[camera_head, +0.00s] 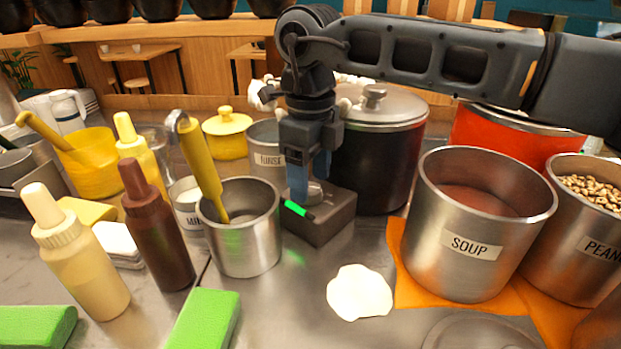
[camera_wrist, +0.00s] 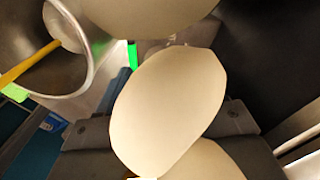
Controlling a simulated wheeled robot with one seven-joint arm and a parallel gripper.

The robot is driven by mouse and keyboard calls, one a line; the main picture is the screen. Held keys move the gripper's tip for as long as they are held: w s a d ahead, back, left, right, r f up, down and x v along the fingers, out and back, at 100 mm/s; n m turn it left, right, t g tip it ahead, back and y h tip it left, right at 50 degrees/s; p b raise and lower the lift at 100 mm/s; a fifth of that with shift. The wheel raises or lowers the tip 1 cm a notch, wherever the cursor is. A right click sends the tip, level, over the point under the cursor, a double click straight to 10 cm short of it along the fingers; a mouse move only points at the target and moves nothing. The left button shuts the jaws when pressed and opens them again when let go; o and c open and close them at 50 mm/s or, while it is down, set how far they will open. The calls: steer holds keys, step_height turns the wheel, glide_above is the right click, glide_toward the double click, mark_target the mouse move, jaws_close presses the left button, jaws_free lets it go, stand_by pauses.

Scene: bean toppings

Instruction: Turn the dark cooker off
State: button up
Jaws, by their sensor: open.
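The dark cooker (camera_head: 377,160) is a black round pot with a silver lid at the back centre in the head view. A grey control box (camera_head: 322,222) stands at its front left, with a lit green strip on a black part (camera_head: 296,208). The strip also shows in the wrist view (camera_wrist: 132,56). My gripper (camera_head: 306,192) points down at the top of this box, with blue fingers. It is open; I cannot tell whether it touches the control. Large pale rounded shapes (camera_wrist: 170,110) fill the middle of the wrist view and hide the fingertips.
A metal pot with a yellow-handled tool (camera_head: 240,240) stands left of the box. A red cooker (camera_head: 490,135) is behind. Bottles (camera_head: 155,225) crowd the left. A white blob (camera_head: 359,292) lies in front.

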steer(key=shift+f, duration=0.55)
steer(key=c, duration=1.1)
steer(key=shift+o, duration=0.2)
